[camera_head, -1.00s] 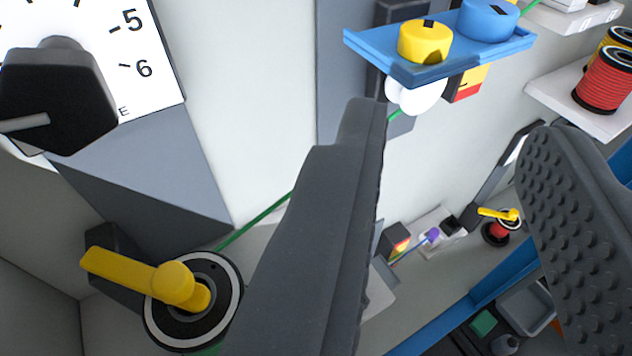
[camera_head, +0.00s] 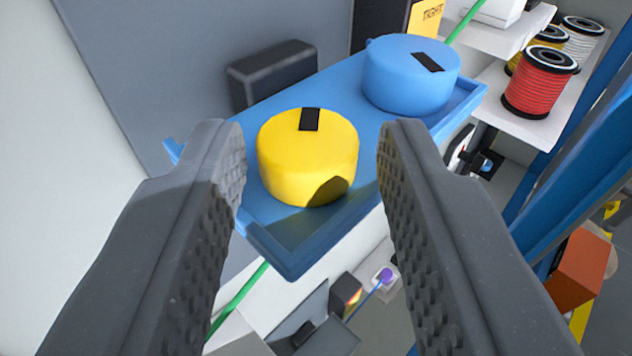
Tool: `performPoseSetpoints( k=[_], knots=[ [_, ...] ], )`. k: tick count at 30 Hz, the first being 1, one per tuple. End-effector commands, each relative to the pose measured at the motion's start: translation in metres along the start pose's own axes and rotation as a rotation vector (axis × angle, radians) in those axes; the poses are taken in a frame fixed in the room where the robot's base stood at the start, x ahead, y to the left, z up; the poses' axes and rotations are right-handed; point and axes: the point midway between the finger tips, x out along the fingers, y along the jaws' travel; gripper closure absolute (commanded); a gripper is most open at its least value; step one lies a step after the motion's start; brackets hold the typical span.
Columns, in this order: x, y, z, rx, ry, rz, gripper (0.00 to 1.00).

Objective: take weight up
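A yellow round weight (camera_head: 300,160) with a black mark on its top sits on a blue tray (camera_head: 290,238). A blue round weight (camera_head: 405,85), also with a black mark, sits on the same tray behind it to the right. My gripper (camera_head: 312,160) is open. Its left finger is left of the yellow weight and its right finger is right of it, with a gap visible on the right. A dark shadow lies on the weight's lower right side.
A dark block (camera_head: 272,72) is on the grey wall behind the tray. A green cable (camera_head: 240,298) runs below the tray. A red spool (camera_head: 540,82) and other spools stand on a white shelf at upper right. An orange box (camera_head: 580,268) is at lower right.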

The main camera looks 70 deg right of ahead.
Motion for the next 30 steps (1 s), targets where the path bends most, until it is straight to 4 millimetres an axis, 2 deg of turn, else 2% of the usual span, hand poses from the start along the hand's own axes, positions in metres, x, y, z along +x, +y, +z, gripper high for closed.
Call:
performPoseSetpoints(
  k=[6, 15, 16, 18, 19, 30],
  knots=[
    [0.015, 0.0, 0.0, 0.0, 0.0, 0.002, 0.66],
    [0.017, 0.001, 0.0, 0.0, 0.0, 0.002, 0.66],
    [0.017, 0.001, 0.0, 0.0, 0.0, 0.002, 0.72],
    [0.017, 0.001, 0.0, 0.0, 0.0, 0.002, 0.91],
    [0.017, 0.001, 0.0, 0.0, 0.0, 0.002, 0.96],
    [0.016, 0.0, -0.009, 0.0, 0.0, 0.001, 0.96]
  ],
)
